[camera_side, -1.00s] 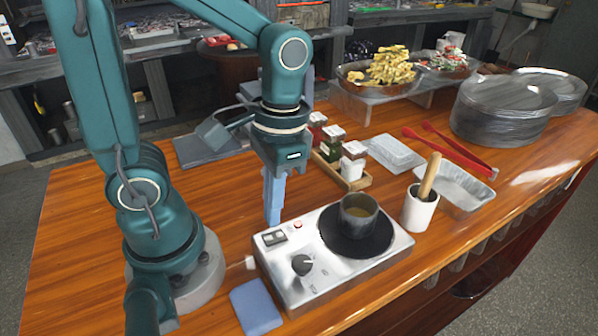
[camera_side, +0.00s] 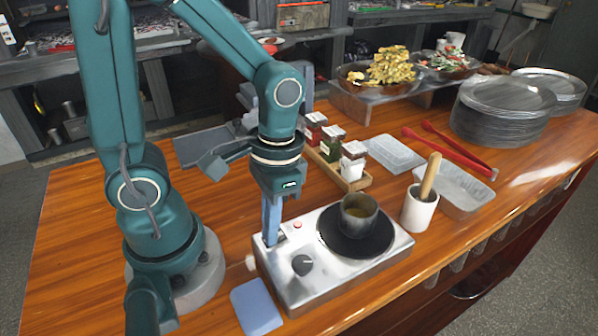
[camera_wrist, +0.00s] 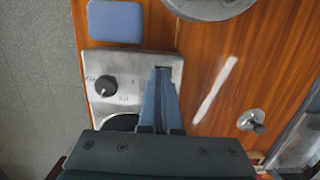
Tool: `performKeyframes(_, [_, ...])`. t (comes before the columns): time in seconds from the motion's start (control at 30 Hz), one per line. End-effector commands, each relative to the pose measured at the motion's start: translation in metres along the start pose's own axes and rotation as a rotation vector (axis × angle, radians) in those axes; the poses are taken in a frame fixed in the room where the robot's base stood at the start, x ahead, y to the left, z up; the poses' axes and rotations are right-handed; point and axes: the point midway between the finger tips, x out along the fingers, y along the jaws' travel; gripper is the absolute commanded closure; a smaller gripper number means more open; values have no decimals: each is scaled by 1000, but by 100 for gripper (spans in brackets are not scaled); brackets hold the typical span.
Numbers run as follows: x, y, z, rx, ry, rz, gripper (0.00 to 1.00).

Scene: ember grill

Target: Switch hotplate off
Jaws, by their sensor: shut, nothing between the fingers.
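The hotplate (camera_side: 335,282) is a silver box with a black round plate, a dark knob (camera_side: 302,265) and a small red lamp (camera_side: 297,225). A dark pot (camera_side: 358,216) with yellowish contents stands on the plate. My gripper (camera_side: 270,241) is shut and empty, fingers pointing down at the hotplate's back-left corner, where the rocker switch is. The fingers hide most of the switch, and I cannot tell whether they touch it or which way it is tipped. The wrist view shows the fingertips (camera_wrist: 162,72) over that corner, with the knob (camera_wrist: 105,86) to their left.
A spice rack (camera_side: 340,172) is behind. Bare wood lies left of the hotplate, near my base.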

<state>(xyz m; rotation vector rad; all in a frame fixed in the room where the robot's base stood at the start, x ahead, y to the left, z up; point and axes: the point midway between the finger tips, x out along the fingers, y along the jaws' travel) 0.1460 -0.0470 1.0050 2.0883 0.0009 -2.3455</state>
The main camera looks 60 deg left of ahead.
Motion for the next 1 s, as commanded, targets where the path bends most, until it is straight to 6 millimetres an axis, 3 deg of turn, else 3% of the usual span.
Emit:
performKeyframes(0.13, [7, 0, 2, 2, -11, -1, 100])
performKeyframes(0.6, [3, 0, -13, 4, -10, -1, 100])
performKeyframes(1.0, [0, 0, -13, 5, -9, -1, 100])
